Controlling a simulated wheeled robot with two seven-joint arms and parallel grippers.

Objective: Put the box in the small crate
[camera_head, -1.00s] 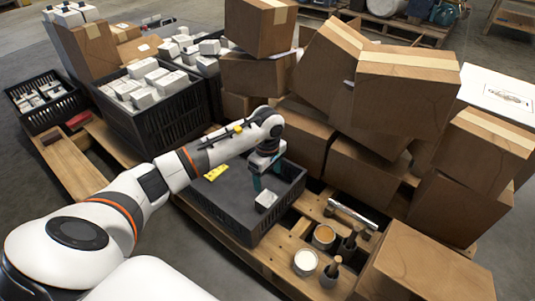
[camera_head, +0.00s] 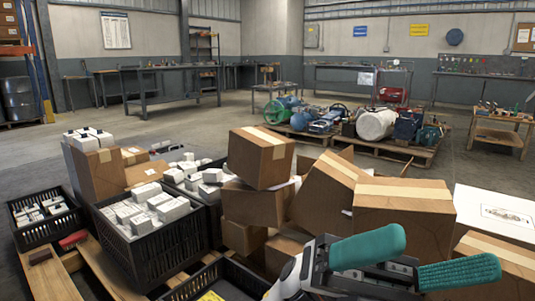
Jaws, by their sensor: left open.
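My left gripper (camera_head: 414,260) is raised close to the camera at the bottom right, with two teal finger pads spread apart and nothing visible between them. A black crate (camera_head: 40,218) at the far left, the smaller of the filled ones, holds several small white boxes. A larger black crate (camera_head: 157,248) beside it is full of white boxes (camera_head: 172,209). A low black crate (camera_head: 232,278) shows only its rim and a yellow label at the bottom edge. The rest of its inside is out of view or hidden, so I cannot see any box in it. My right gripper is not in view.
Cardboard cartons (camera_head: 403,205) are stacked behind my left gripper, some tilted. A wooden pallet (camera_head: 112,277) shows at the lower left. Farther back, a pallet (camera_head: 393,152) bears machinery, with workbenches (camera_head: 168,93) beyond. Open floor lies between.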

